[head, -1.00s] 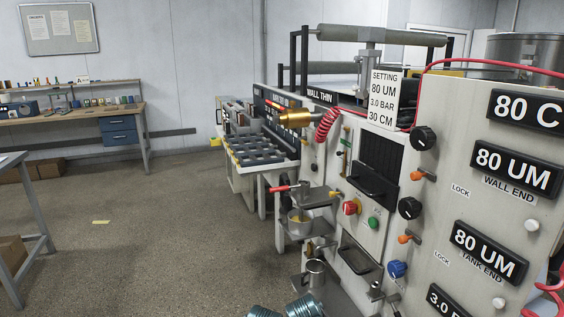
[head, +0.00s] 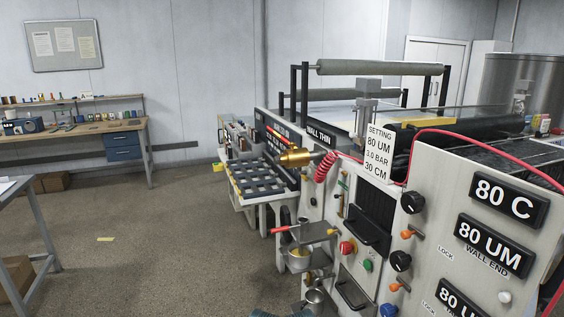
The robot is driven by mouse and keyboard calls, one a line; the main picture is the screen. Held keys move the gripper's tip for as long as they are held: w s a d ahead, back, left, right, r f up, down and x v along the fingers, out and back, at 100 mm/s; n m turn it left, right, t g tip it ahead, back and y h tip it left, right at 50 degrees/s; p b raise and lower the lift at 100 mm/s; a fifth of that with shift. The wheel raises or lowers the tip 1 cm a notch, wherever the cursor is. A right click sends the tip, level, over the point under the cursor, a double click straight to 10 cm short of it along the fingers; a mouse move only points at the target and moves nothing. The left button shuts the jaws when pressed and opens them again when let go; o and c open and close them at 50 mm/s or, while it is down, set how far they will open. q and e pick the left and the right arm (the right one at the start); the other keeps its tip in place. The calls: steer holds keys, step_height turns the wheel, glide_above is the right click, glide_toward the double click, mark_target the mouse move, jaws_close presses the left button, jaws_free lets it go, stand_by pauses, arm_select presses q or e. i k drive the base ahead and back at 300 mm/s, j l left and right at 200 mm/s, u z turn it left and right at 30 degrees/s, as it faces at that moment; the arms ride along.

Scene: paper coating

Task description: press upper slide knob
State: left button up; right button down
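The grey coating machine's control panel (head: 455,235) fills the right of the head view. No knob on it is labelled as the upper slide knob, so I cannot tell which one it is. A black knob (head: 413,202) is uppermost on the panel, with an orange lever (head: 408,234) below it. A second black knob (head: 400,261) and a second orange lever (head: 395,287) sit lower. A round white knob (head: 505,297) is at the lower right, below the "80 UM" display (head: 494,246). Neither gripper shows.
A brass cylinder (head: 296,158) and a coiled red hose (head: 326,167) stick out on the machine's left side. Red and green buttons (head: 347,247) are below. A workbench (head: 85,135) stands at the far left. The floor (head: 160,240) between is mostly clear.

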mark_target(407, 234)
steer(key=j+z, duration=0.4)
steer(key=j, duration=0.6)
steer(key=j+z, duration=0.45)
steer(key=j, duration=0.55)
steer(key=k, duration=0.05)
